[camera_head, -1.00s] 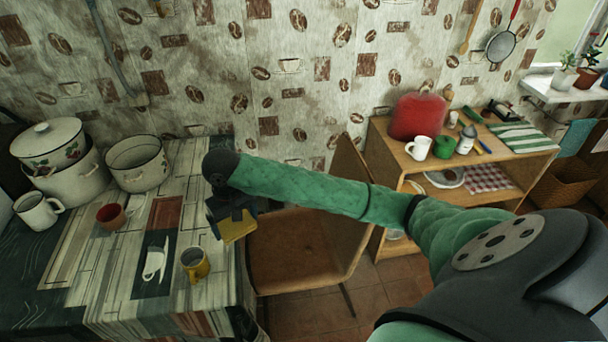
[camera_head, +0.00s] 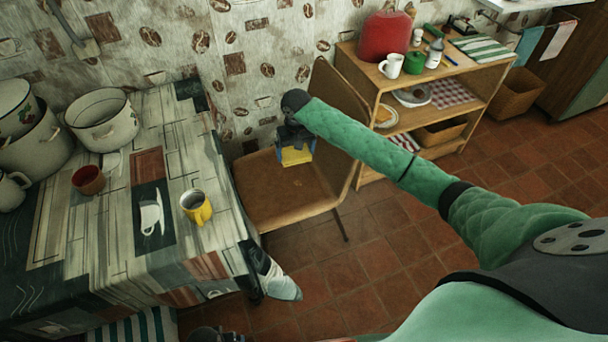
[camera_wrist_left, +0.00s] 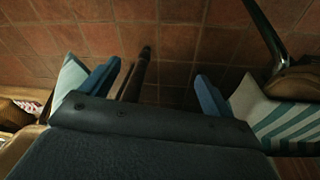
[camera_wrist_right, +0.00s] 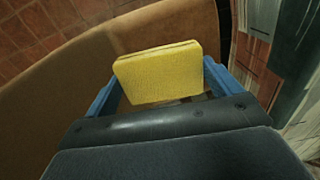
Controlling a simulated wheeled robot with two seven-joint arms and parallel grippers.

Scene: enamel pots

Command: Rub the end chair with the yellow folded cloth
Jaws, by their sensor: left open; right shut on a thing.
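The end chair (camera_head: 285,200) has a brown seat and backrest and stands at the right end of the table. My right gripper (camera_head: 296,147) is over the rear of its seat, near the backrest. It is shut on the yellow folded cloth (camera_head: 296,157). The cloth (camera_wrist_right: 160,74) shows flat and clean-edged between the blue fingers in the right wrist view, with the seat around it. I cannot tell whether the cloth touches the seat. My left gripper (camera_wrist_left: 156,88) is open and empty above the floor.
A wooden shelf (camera_head: 375,75) with a red container stands behind the chair. Tiled floor (camera_head: 430,225) is open on the right. Striped fabric (camera_wrist_left: 290,122) shows near my left gripper.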

